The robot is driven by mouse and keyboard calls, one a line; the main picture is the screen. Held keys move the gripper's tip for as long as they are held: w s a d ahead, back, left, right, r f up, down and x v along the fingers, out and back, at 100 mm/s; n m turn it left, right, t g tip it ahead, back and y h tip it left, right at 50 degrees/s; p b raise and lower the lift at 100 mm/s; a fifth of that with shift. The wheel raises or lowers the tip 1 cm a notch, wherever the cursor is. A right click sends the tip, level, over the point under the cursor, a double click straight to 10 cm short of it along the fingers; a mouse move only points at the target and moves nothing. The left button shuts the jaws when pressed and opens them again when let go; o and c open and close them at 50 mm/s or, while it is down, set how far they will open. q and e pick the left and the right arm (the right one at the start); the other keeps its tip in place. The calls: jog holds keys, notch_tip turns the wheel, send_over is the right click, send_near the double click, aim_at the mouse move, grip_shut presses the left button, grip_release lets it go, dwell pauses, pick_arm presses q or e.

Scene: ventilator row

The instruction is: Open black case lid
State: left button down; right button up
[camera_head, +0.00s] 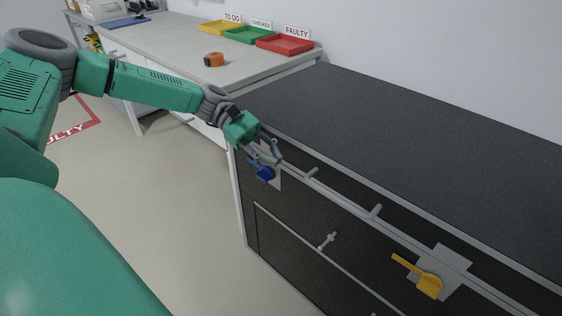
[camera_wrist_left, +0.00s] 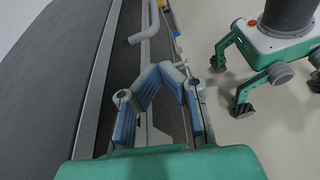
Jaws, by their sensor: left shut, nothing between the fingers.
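The black case (camera_head: 420,150) fills the right of the head view, its lid down flat. A grey bar handle (camera_head: 342,199) runs along its front, and it also shows in the wrist view (camera_wrist_left: 145,32). A blue latch (camera_head: 265,174) on a pale plate sits at the front's left end. A yellow latch (camera_head: 430,286) sits further right, its lever pointing up-left. My left gripper (camera_head: 273,158) is shut and empty just above the blue latch; whether it touches is unclear.
A grey workbench (camera_head: 170,50) stands behind left with yellow (camera_head: 222,28), green (camera_head: 248,36) and red (camera_head: 285,44) trays and an orange tape measure (camera_head: 214,60). A drawer-like front with a small handle (camera_head: 327,241) lies below the latches. The floor in front is clear.

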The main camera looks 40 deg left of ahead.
pick_arm(q)
jog(key=b+x, duration=0.2)
jog(key=x, duration=0.6)
jog(key=shift+d, duration=0.15)
